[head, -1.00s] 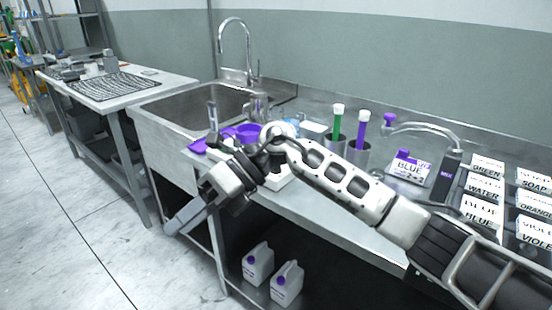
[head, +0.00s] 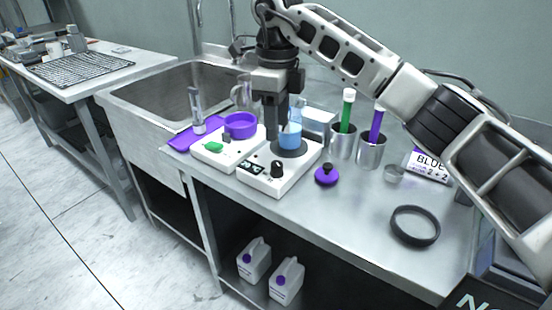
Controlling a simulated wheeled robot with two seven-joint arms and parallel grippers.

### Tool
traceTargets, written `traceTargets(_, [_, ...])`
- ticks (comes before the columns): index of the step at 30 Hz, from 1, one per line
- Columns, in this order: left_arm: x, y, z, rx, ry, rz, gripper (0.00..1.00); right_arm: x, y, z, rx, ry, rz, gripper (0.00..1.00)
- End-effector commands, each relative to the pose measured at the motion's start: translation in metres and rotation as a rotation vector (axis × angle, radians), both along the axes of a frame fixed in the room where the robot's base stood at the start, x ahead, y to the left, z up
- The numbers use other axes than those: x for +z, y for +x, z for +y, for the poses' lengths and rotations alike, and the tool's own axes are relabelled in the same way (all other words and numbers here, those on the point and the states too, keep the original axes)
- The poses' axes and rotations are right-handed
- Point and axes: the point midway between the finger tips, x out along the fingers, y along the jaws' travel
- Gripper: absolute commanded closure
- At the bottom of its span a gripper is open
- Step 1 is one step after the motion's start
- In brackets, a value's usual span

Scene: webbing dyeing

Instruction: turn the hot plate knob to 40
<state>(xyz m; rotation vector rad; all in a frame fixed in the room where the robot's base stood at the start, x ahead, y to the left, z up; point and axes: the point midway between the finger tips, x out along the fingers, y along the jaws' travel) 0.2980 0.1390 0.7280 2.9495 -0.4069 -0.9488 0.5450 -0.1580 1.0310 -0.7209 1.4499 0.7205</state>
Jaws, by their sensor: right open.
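The white hot plate (head: 288,183) stands on the steel counter. Its black knob (head: 277,169) is on the front face, beside a small dark display (head: 252,168). The knob's setting is too small to read. A beaker of blue liquid (head: 291,137) stands on the dark round heating top. My right gripper (head: 277,128) points down just behind the knob and in front of the beaker's left side, apart from the knob. Its jaws are open and hold nothing that I can see. My left gripper is out of view.
A white device with a purple bowl (head: 240,124) stands left of the hot plate.

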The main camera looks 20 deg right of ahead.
Motion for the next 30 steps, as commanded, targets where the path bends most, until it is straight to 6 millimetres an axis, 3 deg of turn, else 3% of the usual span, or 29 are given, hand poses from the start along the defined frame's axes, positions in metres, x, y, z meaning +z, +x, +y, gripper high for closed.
traceTargets(6, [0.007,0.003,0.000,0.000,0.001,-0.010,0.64,-0.048,-0.001,0.000,0.000,0.000,0.004,0.55])
traceTargets(12, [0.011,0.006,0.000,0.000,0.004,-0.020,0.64,-0.079,-0.001,0.000,0.001,0.001,0.001,0.55])
traceTargets(18, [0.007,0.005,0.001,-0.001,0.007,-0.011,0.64,-0.093,0.000,0.000,0.001,0.002,-0.001,0.55])
traceTargets(26, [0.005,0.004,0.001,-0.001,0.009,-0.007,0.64,-0.095,0.000,0.000,0.001,0.001,-0.002,0.55])
traceTargets(27, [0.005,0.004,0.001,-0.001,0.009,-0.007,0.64,-0.095,0.000,0.000,0.001,0.001,-0.002,0.58])
traceTargets(30, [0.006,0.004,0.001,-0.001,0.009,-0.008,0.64,-0.094,0.000,0.000,0.001,0.001,-0.002,0.86])
